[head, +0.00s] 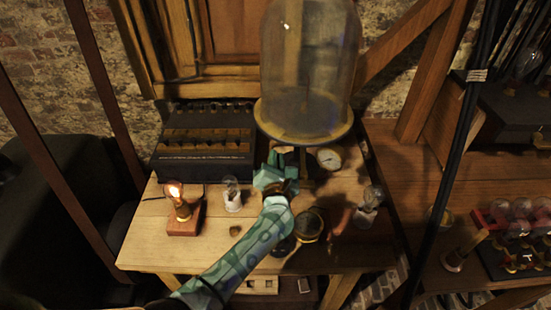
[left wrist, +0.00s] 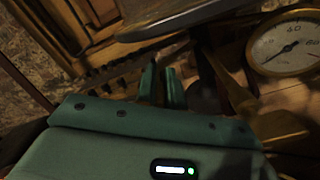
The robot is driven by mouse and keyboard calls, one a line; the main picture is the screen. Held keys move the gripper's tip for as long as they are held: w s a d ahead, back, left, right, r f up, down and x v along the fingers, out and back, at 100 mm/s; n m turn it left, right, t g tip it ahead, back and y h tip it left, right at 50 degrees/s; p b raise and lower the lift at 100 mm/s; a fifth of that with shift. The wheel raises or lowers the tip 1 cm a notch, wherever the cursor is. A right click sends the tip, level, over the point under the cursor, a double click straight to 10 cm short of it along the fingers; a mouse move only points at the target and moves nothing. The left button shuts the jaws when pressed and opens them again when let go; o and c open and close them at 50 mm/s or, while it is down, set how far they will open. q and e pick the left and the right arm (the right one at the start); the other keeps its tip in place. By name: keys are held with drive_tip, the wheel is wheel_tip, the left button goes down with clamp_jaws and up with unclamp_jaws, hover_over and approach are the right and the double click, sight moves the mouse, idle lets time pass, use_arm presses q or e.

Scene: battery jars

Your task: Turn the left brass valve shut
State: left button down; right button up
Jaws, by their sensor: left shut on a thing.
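A tall glass bell jar (head: 308,60) stands on a round brass-rimmed plate (head: 300,137) above the wooden table (head: 150,235). My left gripper (head: 275,168), green, reaches in from the front, its fingertips just below the plate's front left edge. In the left wrist view its two fingers (left wrist: 162,85) are close together, shut on a small part under the plate, where the left brass valve sits. The fingers hide most of the valve, so its handle angle cannot be told. My right gripper is not in view.
A pressure gauge (head: 328,158) is close right of the gripper and also shows in the left wrist view (left wrist: 288,45). A lit bulb on a red base (head: 183,222), a small bulb (head: 232,194) and a dark box (head: 205,145) are left.

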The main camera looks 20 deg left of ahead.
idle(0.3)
use_arm(q)
drive_tip(key=c, duration=1.5)
unclamp_jaws()
drive_tip(key=shift+s+d, duration=0.15)
drive_tip(key=shift+s, duration=0.2)
drive_tip(key=p+v, duration=0.3)
drive_tip(key=v, duration=0.8)
drive_tip(key=shift+s, duration=0.15)
